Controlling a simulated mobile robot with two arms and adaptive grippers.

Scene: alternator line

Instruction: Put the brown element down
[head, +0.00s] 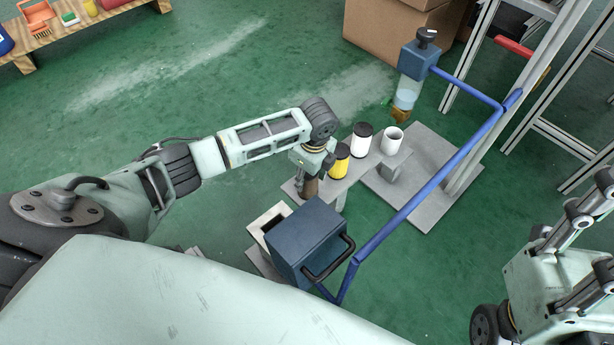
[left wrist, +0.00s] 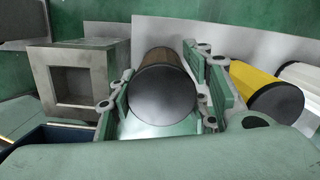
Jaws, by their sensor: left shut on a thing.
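The brown element (head: 308,188) is a cylinder with a dark cap. My left gripper (head: 312,165) is shut on it and holds it upright from above, over the left end of the grey shelf. In the left wrist view the brown element (left wrist: 165,85) sits between the two fingers of my left gripper (left wrist: 165,100), its dark round end facing the camera. The gripper hides part of it, and I cannot tell whether its bottom touches the shelf. My right gripper (head: 585,210) is at the lower right, its fingertips cut off by the frame edge.
A blue box (head: 305,245) on a blue frame and a pale square-holed box (head: 266,222) are close by.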

